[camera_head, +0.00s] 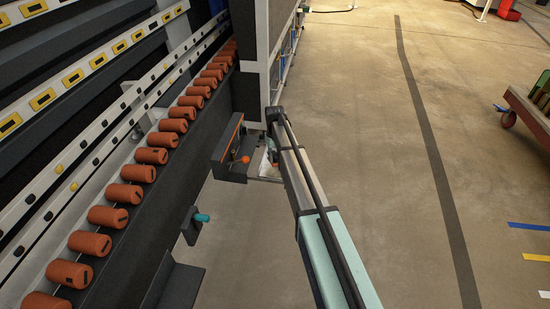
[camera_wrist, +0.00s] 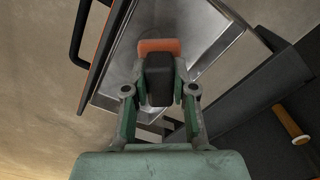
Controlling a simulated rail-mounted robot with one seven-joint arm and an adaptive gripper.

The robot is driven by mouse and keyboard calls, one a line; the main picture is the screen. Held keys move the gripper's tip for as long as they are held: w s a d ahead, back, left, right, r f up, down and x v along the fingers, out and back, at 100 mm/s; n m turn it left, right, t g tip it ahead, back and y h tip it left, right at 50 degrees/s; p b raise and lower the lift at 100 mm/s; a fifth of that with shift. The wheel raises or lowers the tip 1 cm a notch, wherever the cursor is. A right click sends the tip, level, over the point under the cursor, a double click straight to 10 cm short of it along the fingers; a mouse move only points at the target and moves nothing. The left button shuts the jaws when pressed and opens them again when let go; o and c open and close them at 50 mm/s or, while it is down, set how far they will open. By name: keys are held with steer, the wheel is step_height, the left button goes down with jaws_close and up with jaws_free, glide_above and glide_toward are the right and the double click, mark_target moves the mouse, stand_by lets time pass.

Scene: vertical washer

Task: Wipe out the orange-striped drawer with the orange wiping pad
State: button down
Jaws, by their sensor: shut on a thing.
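The orange wiping pad (camera_wrist: 159,46) shows in the wrist view with its black grip block (camera_wrist: 159,82). My gripper (camera_wrist: 160,88) is shut on that block, one green finger on each side. The pad is over the inside of the open metal drawer (camera_wrist: 126,76); I cannot tell whether it touches the drawer floor. The drawer's dark front with an orange stripe (camera_wrist: 97,48) and a black handle (camera_wrist: 78,35) is at the left.
In the head view, a row of orange rollers (camera_head: 152,156) runs along the machine at left. Open concrete floor (camera_head: 385,190) lies to the right.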

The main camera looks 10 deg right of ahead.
mark_target(275, 154)
steer(key=shift+r+p, duration=0.45)
steer(key=shift+r, duration=0.55)
steer(key=shift+r+p, duration=1.4)
steer(key=shift+r, duration=0.15)
steer(key=shift+r, duration=0.15)
steer(key=s+r+m+p, duration=0.1)
steer(key=s+r, duration=0.7)
steer(key=r, duration=0.3)
steer(key=s+r+m, duration=0.1)
steer(key=s+r, duration=0.7)
steer(key=r, duration=0.3)
steer(key=shift+s+m+p, duration=0.3)
steer(key=shift+m+p, duration=0.05)
steer(key=shift+m, duration=0.05)
